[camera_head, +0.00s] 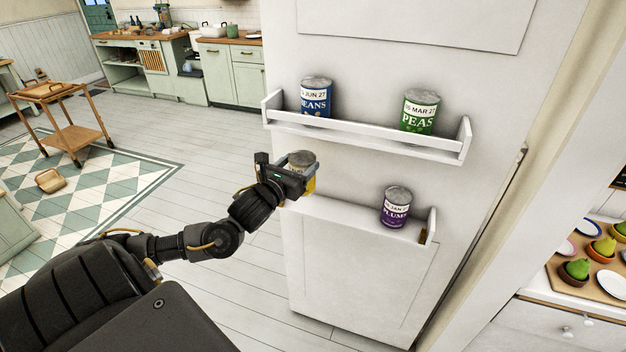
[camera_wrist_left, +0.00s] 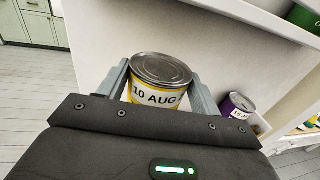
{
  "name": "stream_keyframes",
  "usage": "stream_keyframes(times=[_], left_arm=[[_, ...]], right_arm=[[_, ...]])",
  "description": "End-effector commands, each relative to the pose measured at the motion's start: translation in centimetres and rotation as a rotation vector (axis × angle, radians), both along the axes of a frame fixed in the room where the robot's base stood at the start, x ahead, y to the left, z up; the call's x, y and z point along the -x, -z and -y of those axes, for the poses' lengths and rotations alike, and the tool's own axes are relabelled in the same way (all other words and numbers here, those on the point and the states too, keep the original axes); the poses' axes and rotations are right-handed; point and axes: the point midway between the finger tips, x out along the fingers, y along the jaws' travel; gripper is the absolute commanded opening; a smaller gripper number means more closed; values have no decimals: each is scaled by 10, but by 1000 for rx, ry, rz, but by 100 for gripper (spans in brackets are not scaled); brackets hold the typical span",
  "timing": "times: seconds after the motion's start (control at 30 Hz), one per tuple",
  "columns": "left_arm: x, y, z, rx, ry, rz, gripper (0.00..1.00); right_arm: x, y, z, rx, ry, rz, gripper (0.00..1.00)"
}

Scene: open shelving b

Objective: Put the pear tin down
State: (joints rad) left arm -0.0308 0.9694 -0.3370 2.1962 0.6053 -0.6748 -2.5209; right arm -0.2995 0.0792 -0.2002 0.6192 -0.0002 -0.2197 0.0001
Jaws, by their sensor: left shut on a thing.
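My left gripper (camera_head: 287,176) is shut on the pear tin (camera_head: 304,158), a yellow tin with a grey lid and a white label band. In the left wrist view the pear tin (camera_wrist_left: 160,82) sits upright between the two fingers and its label reads "10 AUG". In the head view the tin is at the left end of the lower door shelf (camera_head: 350,222), partly covered by the gripper. I cannot tell whether its base touches the shelf. A purple plums tin (camera_head: 396,208) stands to the right on that shelf; it also shows in the left wrist view (camera_wrist_left: 237,106). My right gripper is not in view.
The upper door shelf (camera_head: 365,137) holds a blue beans tin (camera_head: 316,98) and a green peas tin (camera_head: 420,112). The lower shelf has free room between the pear and plums tins. A wooden trolley (camera_head: 68,120) stands far left. Pears and bowls sit on a counter at right.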

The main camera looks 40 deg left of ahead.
Motion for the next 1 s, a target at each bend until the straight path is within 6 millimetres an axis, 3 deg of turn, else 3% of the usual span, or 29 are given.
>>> stream_keyframes(times=[0.03,0.1,0.33,0.63,1.0], left_arm=[[-14,-1,-1,2,-3,4,27],[-25,17,-2,5,-3,2,27],[-51,50,-3,1,-1,3,27],[-59,60,-3,1,0,3,27],[-61,94,-3,0,1,3,27]], right_arm=[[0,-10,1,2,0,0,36],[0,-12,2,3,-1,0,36],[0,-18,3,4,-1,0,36],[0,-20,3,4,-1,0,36],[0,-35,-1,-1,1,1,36]])
